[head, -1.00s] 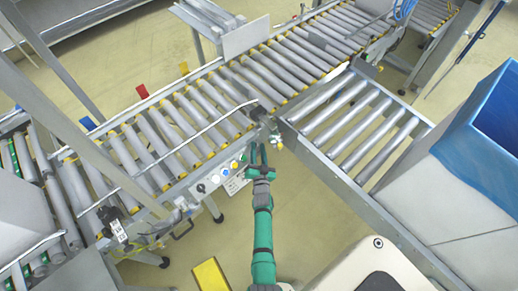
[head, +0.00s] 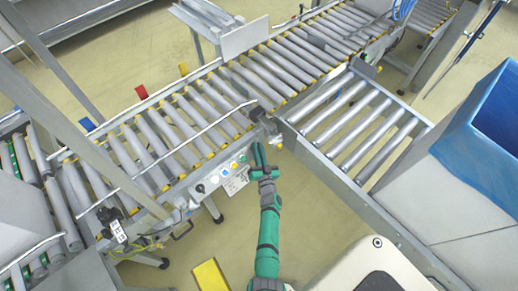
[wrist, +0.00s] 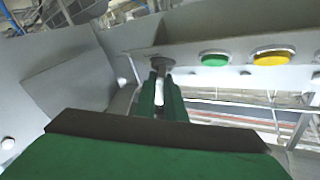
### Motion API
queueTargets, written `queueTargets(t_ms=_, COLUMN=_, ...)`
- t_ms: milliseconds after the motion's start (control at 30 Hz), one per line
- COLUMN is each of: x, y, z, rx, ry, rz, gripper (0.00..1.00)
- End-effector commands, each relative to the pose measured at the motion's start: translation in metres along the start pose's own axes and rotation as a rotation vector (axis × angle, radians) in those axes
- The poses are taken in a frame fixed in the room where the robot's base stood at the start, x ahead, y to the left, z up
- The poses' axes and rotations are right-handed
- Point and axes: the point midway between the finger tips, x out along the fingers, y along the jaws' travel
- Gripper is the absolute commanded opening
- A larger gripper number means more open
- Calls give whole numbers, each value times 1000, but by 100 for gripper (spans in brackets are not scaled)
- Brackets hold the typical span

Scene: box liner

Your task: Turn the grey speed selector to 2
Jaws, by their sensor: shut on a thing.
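The grey speed selector (wrist: 162,63) is a small round knob on the underside of a grey panel in the wrist view. My gripper (wrist: 160,88) has its two green fingers shut on it, with the fingertips at the knob. In the head view my gripper (head: 258,154) is at the right end of the control panel (head: 236,181), and the selector is hidden there. I cannot read the selector's number or its pointer.
A green button (wrist: 215,59) and a yellow button (wrist: 271,57) sit to the right of the selector in the wrist view. The roller conveyor (head: 160,135) runs behind the panel. A second roller section (head: 352,125) and a blue-lined box (head: 480,125) are on the right.

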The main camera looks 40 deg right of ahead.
Motion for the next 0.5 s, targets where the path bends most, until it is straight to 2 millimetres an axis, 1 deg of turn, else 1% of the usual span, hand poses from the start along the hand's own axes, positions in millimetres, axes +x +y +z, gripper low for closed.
queueTargets(t_ms=33, x=-5, y=5, z=8, rx=-13, ry=-16, rz=-10, gripper=0)
queueTargets(t_ms=500, x=-5, y=9, z=7, rx=-176, ry=-15, rz=-278, gripper=0)
